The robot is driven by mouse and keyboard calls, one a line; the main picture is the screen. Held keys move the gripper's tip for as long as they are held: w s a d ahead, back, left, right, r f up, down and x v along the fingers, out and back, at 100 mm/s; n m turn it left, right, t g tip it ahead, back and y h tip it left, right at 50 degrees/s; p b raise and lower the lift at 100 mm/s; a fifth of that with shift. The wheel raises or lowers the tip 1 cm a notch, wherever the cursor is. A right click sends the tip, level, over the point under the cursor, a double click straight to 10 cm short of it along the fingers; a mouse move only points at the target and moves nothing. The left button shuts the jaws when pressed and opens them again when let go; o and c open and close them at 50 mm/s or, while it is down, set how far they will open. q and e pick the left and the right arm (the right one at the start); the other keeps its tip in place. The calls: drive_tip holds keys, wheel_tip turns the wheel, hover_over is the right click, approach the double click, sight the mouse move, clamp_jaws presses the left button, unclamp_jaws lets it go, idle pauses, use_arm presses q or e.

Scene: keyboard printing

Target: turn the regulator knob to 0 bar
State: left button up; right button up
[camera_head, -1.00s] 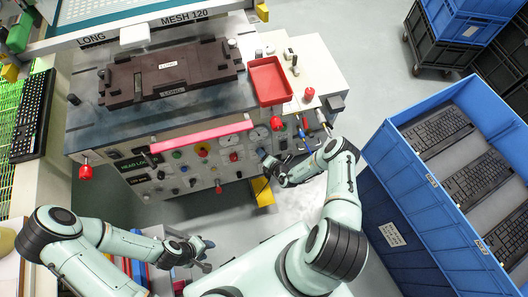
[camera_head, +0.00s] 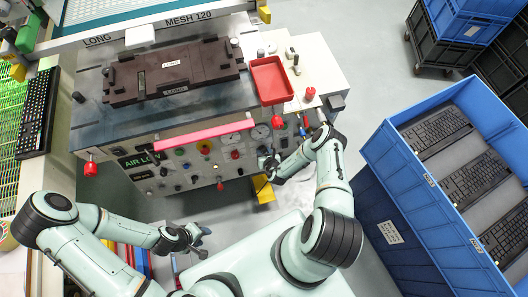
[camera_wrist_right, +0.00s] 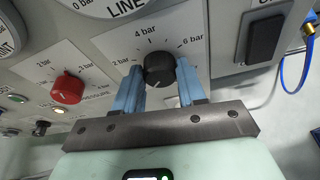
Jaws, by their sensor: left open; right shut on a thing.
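The black regulator knob (camera_wrist_right: 159,68) is in the right wrist view, on a white dial plate marked 2 bar, 4 bar and 6 bar. A small pale mark shows on the knob's lower edge, pointing down and slightly left, away from those labels. My right gripper (camera_wrist_right: 158,88) has its two blue fingers shut on the knob, one on each side. In the head view my right gripper (camera_head: 268,164) is at the right part of the machine's front panel, largely covering the knob. My left gripper (camera_head: 199,235) is open and empty, low in front of the machine.
A red knob (camera_wrist_right: 67,88) with bar marks sits left of the black one. A black switch (camera_wrist_right: 265,37) and a blue hose (camera_wrist_right: 292,75) are to the right. A pink bar (camera_head: 204,134) runs above the panel. A blue crate (camera_head: 400,165) stands at right.

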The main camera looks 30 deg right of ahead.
drive_tip(key=shift+n, duration=0.3)
idle(0.4)
drive_tip(key=o, duration=1.1)
drive_tip(key=shift+c, duration=0.2)
use_arm(q)
drive_tip(key=shift+s+f+b, duration=0.5)
drive_tip(key=shift+s+f, duration=0.15)
drive_tip(key=shift+s, duration=0.2)
use_arm(e)
drive_tip(key=v, duration=1.3)
drive_tip(key=shift+a, duration=0.2)
drive_tip(key=shift+s+r, duration=0.1)
drive_tip(key=shift+s, duration=0.05)
